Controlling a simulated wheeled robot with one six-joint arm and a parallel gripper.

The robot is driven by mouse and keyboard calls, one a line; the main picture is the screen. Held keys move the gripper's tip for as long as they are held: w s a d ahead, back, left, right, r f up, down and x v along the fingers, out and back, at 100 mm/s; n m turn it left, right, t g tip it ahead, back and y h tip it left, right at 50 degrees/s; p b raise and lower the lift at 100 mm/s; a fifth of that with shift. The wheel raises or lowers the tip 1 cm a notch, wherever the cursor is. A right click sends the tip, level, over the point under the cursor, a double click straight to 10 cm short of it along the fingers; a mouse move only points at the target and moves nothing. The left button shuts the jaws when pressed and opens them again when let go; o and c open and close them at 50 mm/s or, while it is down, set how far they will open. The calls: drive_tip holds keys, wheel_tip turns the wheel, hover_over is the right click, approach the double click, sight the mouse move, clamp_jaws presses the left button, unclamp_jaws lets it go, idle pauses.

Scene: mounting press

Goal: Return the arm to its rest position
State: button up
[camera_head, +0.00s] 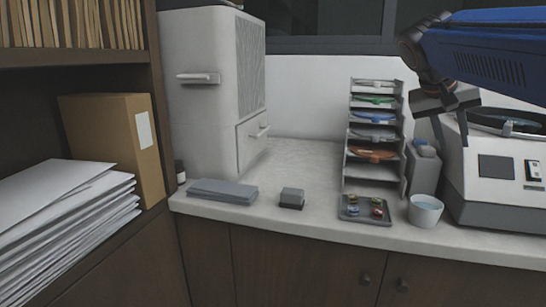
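My arm (490,50), with a blue casing, reaches in from the upper right. My gripper (451,135) hangs at its end, pointing down, in front of the rack's right side and the left end of the press. Two dark fingers show with a gap between them, so it looks open, and nothing is seen between them. The grey mounting press (492,190) stands on the counter at the far right, with a dark screen on its front. It is partly cut off by the frame and partly covered by my gripper.
The pale counter (310,160) holds a rack of colored discs (372,140), a small tray (351,218) with several samples, a white cup (425,210), a grey block (291,198), a flat grey slab (222,191) and a tall white cabinet (205,90). A wooden shelf (75,57) with papers fills the left.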

drive_tip(key=s+a+f+n+y, duration=0.2)
drive_tip(key=s+a+f, duration=0.2)
drive_tip(key=s+f, duration=0.3)
drive_tip(key=s+a+f+n+t+y, duration=0.1)
drive_tip(key=s+a+f, duration=0.3)
drive_tip(key=f, duration=0.9)
drive_tip(key=s+a+f+n+y, duration=0.2)
drive_tip(key=s+a+f, duration=0.3)
drive_tip(key=s+f, duration=0.5)
drive_tip(key=shift+s+f+n+t+y, duration=0.3)
drive_tip(key=shift+f+n+y, duration=0.1)
drive_tip(key=shift+y, duration=0.5)
